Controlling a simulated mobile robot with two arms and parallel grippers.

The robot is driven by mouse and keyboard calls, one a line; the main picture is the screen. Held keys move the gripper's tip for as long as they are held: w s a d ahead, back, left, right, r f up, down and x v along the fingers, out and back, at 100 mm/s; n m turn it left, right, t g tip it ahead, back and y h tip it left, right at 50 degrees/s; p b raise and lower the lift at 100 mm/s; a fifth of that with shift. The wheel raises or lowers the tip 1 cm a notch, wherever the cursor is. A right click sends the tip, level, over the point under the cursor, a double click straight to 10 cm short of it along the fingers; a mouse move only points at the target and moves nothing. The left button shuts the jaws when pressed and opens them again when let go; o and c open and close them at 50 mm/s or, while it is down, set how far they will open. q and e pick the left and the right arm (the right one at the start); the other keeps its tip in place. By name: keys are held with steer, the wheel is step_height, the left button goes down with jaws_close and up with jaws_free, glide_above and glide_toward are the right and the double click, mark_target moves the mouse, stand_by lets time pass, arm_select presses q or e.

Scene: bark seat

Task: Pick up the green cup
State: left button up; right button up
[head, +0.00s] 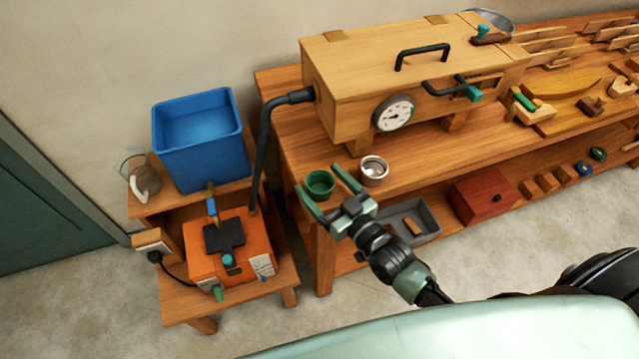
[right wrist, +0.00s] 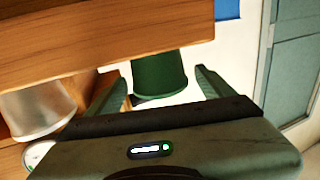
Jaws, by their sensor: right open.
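The green cup (head: 320,184) stands upright near the front left corner of the wooden bench. In the head view it appears between the two fingers of my right gripper (head: 317,179), which is open. In the right wrist view, which looks upside down, the green cup (right wrist: 160,76) also shows between the spread fingers, with a gap on either side. I cannot tell how far the fingertips reach along the cup. My left gripper is not in view.
A metal cup (head: 374,171) stands close to the right of the green cup. A wooden box with a gauge (head: 393,113) stands behind. A grey tray (head: 432,211) lies on the shelf below. A blue bin (head: 201,150) and orange box (head: 208,265) stand on the left stand.

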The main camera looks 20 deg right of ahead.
steer(key=shift+w+a, duration=0.15)
steer(key=shift+w, duration=0.3)
steer(key=shift+c, duration=0.3)
steer(key=c, duration=1.4)
